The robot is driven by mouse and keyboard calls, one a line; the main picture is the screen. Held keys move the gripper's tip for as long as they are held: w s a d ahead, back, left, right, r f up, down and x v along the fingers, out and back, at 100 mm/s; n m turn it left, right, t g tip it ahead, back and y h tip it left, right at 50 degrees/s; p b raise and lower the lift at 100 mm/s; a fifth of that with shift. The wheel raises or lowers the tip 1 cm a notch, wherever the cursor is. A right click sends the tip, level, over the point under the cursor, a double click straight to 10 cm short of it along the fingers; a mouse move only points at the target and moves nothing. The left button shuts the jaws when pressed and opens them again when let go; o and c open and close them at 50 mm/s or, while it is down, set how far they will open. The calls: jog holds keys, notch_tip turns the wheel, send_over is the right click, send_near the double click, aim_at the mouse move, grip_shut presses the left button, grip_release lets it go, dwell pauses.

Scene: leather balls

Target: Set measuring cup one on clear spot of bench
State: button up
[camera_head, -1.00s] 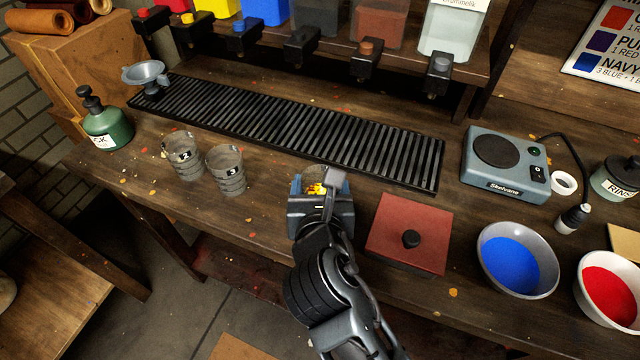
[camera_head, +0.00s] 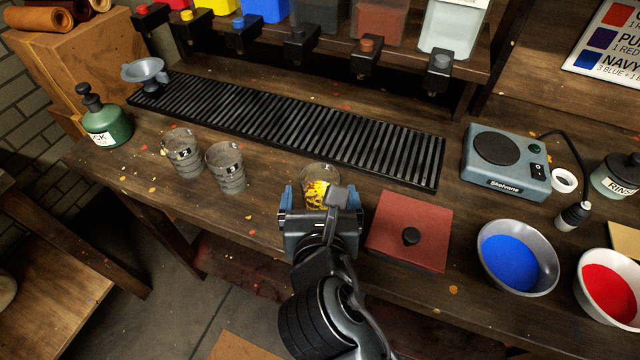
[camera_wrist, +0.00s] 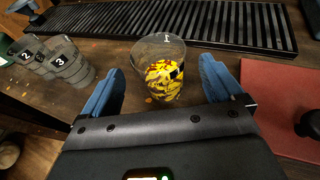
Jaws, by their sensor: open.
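Measuring cup one (camera_wrist: 160,75), a clear cup holding yellow, red and dark contents, stands upright on the bench (camera_head: 270,205). It also shows in the head view (camera_head: 319,184), its near side partly hidden by my gripper. My gripper (camera_head: 322,192) is open, and its blue fingers show on the left and right of the cup in the wrist view (camera_wrist: 160,88). Gaps show between the cup and both fingers. The gripper body is on the near side of the cup.
Cups two (camera_head: 182,154) and three (camera_head: 226,166) stand to the left. A red lidded box (camera_head: 410,225) is close on the right. A black slatted grate (camera_head: 290,125) lies behind. Bowls of blue (camera_head: 510,262) and red paint (camera_head: 608,292) stand farther right. Bench between cup three and cup one is clear.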

jog(key=v, duration=0.7)
jog(key=shift+s, duration=0.25)
